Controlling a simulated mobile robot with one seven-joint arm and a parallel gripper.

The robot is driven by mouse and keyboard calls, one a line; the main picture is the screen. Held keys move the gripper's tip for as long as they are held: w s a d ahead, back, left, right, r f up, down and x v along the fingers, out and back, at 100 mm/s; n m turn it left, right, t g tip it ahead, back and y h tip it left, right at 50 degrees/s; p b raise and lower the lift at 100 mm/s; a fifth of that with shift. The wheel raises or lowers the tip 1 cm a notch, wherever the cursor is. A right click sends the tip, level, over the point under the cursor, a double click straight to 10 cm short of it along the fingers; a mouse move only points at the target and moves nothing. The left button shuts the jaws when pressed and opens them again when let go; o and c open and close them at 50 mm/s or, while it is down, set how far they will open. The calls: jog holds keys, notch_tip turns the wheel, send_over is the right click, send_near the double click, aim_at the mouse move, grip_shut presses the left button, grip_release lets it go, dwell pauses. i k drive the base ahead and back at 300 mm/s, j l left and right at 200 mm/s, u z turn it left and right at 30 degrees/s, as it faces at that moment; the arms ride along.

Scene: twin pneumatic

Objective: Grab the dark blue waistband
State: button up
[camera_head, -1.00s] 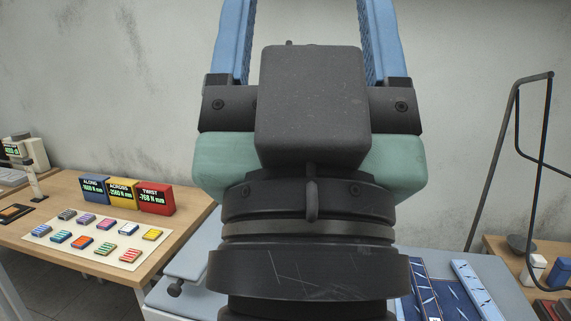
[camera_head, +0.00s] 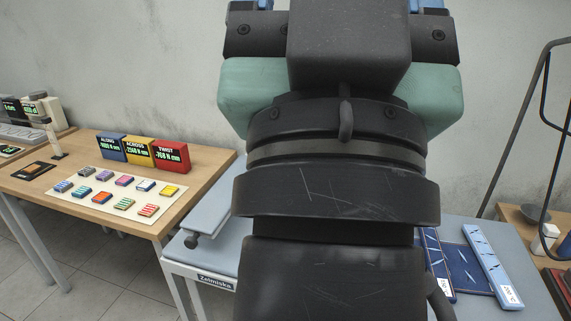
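Dark blue pieces with pale streaks lie on the grey table at the lower right. One is a narrow dark strip (camera_head: 434,262) with a white tag, partly hidden by my arm. Beside it lies a wider dark blue panel (camera_head: 465,268). I cannot tell which of these is the waistband. My gripper (camera_head: 348,45) is large in the middle and points upward, away from the pieces. Its blue finger bases stand wide apart at the top edge, so it is open. The fingertips are out of frame, and no held thing shows.
A lighter blue tagged strip (camera_head: 493,267) lies right of the panel. The grey table (camera_head: 222,250) continues left behind my arm. A wooden desk (camera_head: 70,205) holds coloured readout boxes (camera_head: 142,152) and a card of swatches (camera_head: 120,192). A dark bent frame (camera_head: 520,130) rises at right.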

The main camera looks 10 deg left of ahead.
aim_at(434, 258)
jog(key=i+l+u, duration=0.25)
jog(key=i+l, duration=0.25)
jog(key=i+l+u, duration=0.15)
jog(key=l, duration=0.3)
jog(key=i+l+u, duration=0.15)
jog(key=i+l, duration=0.15)
jog(key=i+l+u, duration=0.15)
jog(key=l, duration=0.3)
